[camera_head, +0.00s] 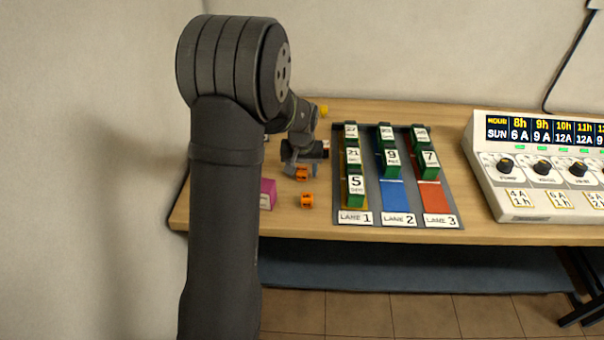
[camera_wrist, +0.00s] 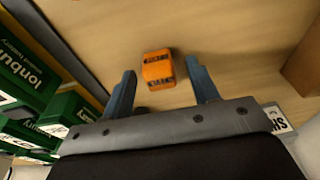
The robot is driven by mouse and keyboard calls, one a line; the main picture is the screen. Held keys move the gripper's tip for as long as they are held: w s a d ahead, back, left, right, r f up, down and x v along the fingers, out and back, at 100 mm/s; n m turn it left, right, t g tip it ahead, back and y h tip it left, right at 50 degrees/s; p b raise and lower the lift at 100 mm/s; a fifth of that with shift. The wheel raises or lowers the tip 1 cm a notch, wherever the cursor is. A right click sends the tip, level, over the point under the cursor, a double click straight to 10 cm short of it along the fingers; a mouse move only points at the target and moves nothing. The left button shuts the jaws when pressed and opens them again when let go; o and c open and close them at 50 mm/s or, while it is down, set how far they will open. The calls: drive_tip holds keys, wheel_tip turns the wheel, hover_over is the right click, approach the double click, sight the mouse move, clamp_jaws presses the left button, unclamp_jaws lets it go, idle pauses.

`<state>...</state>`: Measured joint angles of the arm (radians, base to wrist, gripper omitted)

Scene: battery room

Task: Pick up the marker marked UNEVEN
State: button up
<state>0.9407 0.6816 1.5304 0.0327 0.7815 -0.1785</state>
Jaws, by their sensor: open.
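Two small orange blocks, probably the markers, lie on the wooden table in the head view. One orange block (camera_head: 302,174) is at my gripper (camera_head: 303,167), partly hidden by it; the other orange block (camera_head: 307,200) lies nearer the table's front edge. In the wrist view my gripper (camera_wrist: 160,70) is open, its blue fingers apart. An orange block (camera_wrist: 158,68) with dark marks shows between the fingertips, with gaps on both sides. I cannot tell which of the two it is. I cannot read the word UNEVEN on any block.
A rack (camera_head: 339,217) with three lanes of green batteries stands right of my gripper, and its batteries (camera_wrist: 62,112) are close on the left in the wrist view. A magenta box (camera_head: 267,193) stands to the left. A control panel (camera_head: 530,195) is at the far right.

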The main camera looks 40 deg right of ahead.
drive_tip(key=shift+f, duration=0.25)
drive_tip(key=c, duration=1)
drive_tip(key=shift+r, duration=0.1)
drive_tip(key=shift+c, duration=0.2)
